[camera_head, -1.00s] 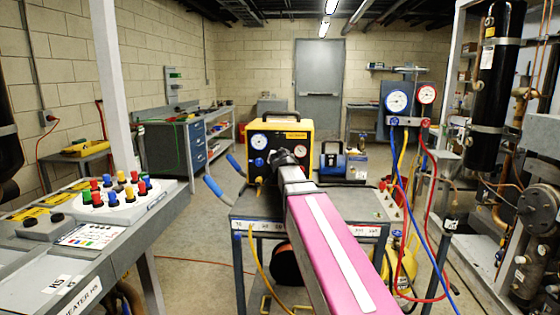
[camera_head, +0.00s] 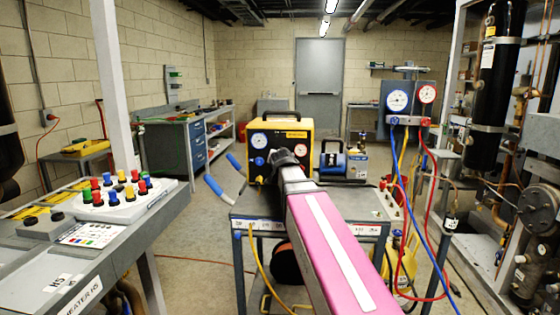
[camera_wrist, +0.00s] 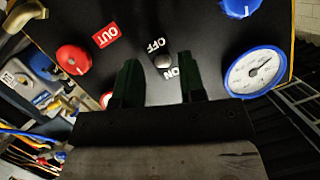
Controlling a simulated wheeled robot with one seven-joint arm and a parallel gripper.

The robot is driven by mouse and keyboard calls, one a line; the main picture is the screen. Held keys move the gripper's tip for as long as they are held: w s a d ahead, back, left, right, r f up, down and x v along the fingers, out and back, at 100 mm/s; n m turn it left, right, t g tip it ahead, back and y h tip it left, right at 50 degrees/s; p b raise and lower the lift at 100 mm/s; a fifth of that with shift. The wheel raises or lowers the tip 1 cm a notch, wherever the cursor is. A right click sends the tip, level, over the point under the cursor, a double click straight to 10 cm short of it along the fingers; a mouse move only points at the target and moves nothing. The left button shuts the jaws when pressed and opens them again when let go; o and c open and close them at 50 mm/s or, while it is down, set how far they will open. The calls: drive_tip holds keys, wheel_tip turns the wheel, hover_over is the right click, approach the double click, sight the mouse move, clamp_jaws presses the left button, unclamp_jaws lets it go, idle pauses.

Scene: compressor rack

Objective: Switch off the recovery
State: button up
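The recovery machine (camera_head: 308,132) is a yellow box with a dark front, standing on a grey cart in the head view. In the wrist view its dark panel (camera_wrist: 205,45) fills the picture. A small silver toggle switch (camera_wrist: 163,61) sits there between an OFF label (camera_wrist: 155,45) and an ON label (camera_wrist: 173,73). Which way its lever leans is hard to tell. My gripper (camera_wrist: 159,78) is open, its two dark fingers apart, with the switch just beyond and between the tips. In the head view my gripper (camera_head: 284,160) is in front of the machine and partly hides it.
A red knob (camera_wrist: 73,58) with an OUT label, a blue knob (camera_wrist: 240,8) and a blue-rimmed gauge (camera_wrist: 257,72) flank the switch. The cart (camera_head: 345,207) is below my arm. Hoses hang from the gauge manifold (camera_head: 410,98) at right. A button console (camera_head: 110,205) stands at left.

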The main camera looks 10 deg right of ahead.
drive_tip(key=v, duration=1)
